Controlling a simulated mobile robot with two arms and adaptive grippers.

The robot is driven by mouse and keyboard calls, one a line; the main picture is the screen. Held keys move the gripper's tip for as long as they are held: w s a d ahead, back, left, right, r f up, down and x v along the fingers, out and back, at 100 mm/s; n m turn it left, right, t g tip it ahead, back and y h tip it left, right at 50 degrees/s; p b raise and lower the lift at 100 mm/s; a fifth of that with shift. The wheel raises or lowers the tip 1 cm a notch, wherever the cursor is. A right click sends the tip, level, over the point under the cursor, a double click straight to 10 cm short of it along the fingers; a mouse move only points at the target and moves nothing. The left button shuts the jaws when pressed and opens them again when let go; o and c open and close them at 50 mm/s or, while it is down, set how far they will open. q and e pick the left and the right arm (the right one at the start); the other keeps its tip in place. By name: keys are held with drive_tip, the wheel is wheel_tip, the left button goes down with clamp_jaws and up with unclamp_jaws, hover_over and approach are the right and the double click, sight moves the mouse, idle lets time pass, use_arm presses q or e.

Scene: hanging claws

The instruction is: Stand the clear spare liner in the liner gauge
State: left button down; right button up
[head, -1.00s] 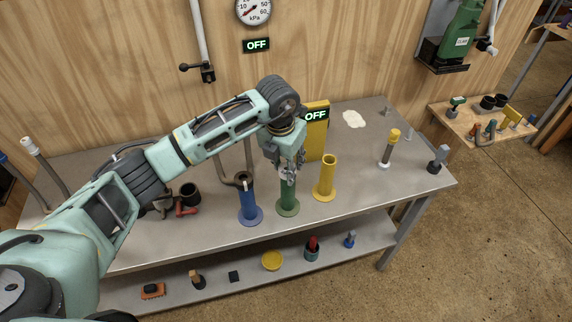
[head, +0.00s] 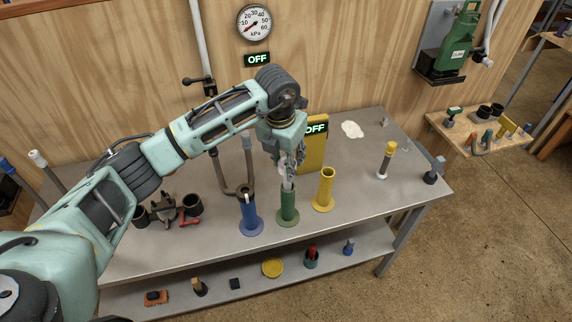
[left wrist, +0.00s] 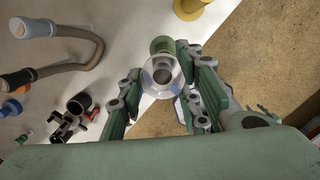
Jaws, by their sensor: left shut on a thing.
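My left gripper (head: 290,166) is shut on the clear liner (head: 288,183), a pale see-through tube held upright over the green flanged tube (head: 288,206). I cannot tell whether the liner's lower end is still inside the green tube or just above it. In the left wrist view the liner's clear round rim (left wrist: 150,77) sits between the fingers, with the green tube (left wrist: 162,45) beyond it. My right gripper is not in view. I cannot tell which thing is the liner gauge.
A blue flanged tube (head: 249,215) stands left of the green one and a yellow flanged tube (head: 325,190) right of it. A yellow block (head: 314,150) stands behind. A yellow-capped post (head: 386,160) is farther right. The bench (head: 350,215) is clear between them.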

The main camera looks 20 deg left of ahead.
use_arm(q)
wheel_tip(320, 180, up, 11)
idle(0.7)
